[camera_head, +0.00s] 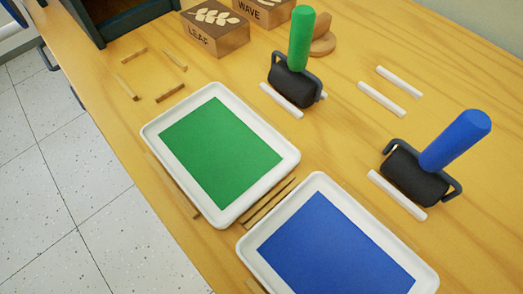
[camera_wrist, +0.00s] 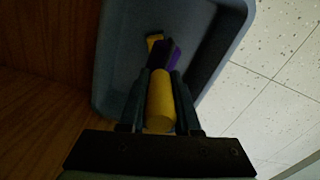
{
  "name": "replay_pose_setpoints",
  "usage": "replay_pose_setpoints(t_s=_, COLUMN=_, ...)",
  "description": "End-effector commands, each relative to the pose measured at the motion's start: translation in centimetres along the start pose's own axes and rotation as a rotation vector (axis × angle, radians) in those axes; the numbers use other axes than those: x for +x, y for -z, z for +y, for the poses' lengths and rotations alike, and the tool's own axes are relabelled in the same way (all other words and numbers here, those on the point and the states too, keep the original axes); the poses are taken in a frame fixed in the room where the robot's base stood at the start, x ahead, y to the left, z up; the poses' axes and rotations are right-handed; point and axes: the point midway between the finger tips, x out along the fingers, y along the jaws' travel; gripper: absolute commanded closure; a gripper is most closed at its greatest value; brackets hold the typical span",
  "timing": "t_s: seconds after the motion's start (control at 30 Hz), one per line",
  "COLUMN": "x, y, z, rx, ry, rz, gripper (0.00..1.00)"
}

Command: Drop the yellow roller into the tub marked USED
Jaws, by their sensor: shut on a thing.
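The yellow roller's handle (camera_wrist: 160,103) is between the two fingers of my gripper (camera_wrist: 159,95), which is shut on it. In the wrist view the handle points toward a grey-blue tub (camera_wrist: 235,25), and my gripper is over or in its opening. Beyond the handle, a dark purple piece (camera_wrist: 168,50) and a small yellow piece (camera_wrist: 153,39) show; I cannot tell whether they belong to the held roller or lie in the tub. No marking on the tub is visible. My gripper is not in the head view.
A brown wooden surface (camera_wrist: 40,65) is left of the tub; speckled floor (camera_wrist: 275,80) is right. The head view shows a green roller (camera_head: 301,40), a blue roller (camera_head: 455,140), a green paint tray (camera_head: 290,157), a blue paint tray (camera_head: 319,180) and a LEAF block (camera_head: 214,38).

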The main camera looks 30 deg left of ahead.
Motion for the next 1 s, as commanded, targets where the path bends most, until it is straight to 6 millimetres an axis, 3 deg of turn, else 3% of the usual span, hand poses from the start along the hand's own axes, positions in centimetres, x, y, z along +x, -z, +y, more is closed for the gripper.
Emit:
replay_pose_setpoints(t_s=0.03, x=1.3, y=0.0, z=0.0, rx=0.000, ry=-0.001, rz=0.000, gripper=1.00)
replay_pose_setpoints(t_s=0.2, x=3.0, y=0.0, z=0.0, rx=0.000, ry=-0.001, rz=0.001, gripper=1.00)
replay_pose_setpoints(t_s=0.6, x=3.4, y=0.0, z=0.0, rx=0.000, ry=-0.002, rz=0.001, gripper=1.00)
replay_pose_setpoints(t_s=0.63, x=3.4, y=0.0, z=0.0, rx=0.000, ry=-0.002, rz=0.001, gripper=0.67)
replay_pose_setpoints(t_s=0.8, x=3.5, y=0.0, z=0.0, rx=0.000, ry=-0.001, rz=0.001, gripper=0.36)
replay_pose_setpoints(t_s=1.0, x=3.5, y=0.0, z=0.0, rx=0.000, ry=-0.001, rz=0.000, gripper=0.34)
